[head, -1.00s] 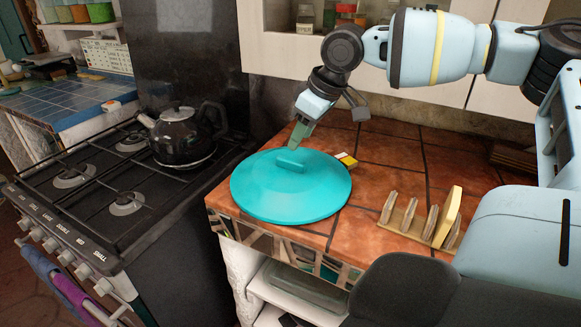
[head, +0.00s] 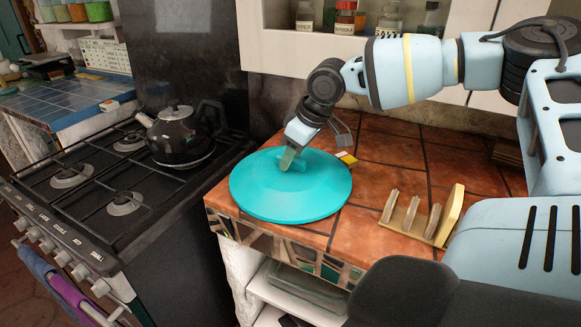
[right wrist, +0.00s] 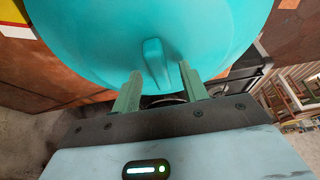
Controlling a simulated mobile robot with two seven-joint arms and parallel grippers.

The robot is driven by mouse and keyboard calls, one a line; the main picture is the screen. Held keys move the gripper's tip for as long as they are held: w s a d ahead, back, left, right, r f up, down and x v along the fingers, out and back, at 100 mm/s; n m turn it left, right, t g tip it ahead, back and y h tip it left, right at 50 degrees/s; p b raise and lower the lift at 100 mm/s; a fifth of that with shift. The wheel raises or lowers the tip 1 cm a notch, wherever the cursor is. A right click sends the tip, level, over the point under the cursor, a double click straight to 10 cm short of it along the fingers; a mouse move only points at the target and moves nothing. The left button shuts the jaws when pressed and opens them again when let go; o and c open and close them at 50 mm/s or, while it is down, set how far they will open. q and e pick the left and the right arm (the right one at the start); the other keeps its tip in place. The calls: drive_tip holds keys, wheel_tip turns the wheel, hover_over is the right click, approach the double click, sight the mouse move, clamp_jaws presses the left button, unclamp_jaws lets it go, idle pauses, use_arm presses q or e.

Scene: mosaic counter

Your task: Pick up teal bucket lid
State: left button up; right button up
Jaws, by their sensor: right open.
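The teal bucket lid (head: 290,195) lies flat on the tiled counter in the head view, near the counter's left corner. Its raised handle bar (right wrist: 156,64) shows in the right wrist view, just ahead of the gripper and roughly between the lines of its fingers. My right gripper (head: 287,160) is over the handle in the head view and hides part of it. In the right wrist view its two green fingers (right wrist: 158,82) are apart, with the handle's near end close to the gap between them. Contact cannot be told. My left gripper is not in view.
A wooden rack (head: 410,221) stands on the counter right of the lid. A small yellow and red box (head: 346,158) lies behind the lid. A black kettle (head: 180,137) sits on the stove (head: 75,205) to the left.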

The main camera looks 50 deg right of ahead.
clamp_jaws()
drive_tip(key=shift+r, duration=0.15)
drive_tip(key=shift+r, duration=0.55)
wheel_tip(320, 180, up, 2)
drive_tip(key=shift+r, duration=0.1)
drive_tip(key=s+a+r, duration=0.1)
drive_tip(key=s+a, duration=0.8)
drive_tip(key=a, duration=0.4)
drive_tip(key=shift+a+r+b, duration=0.15)
drive_tip(key=shift+r+b, duration=0.1)
drive_tip(key=shift+b, duration=0.15)
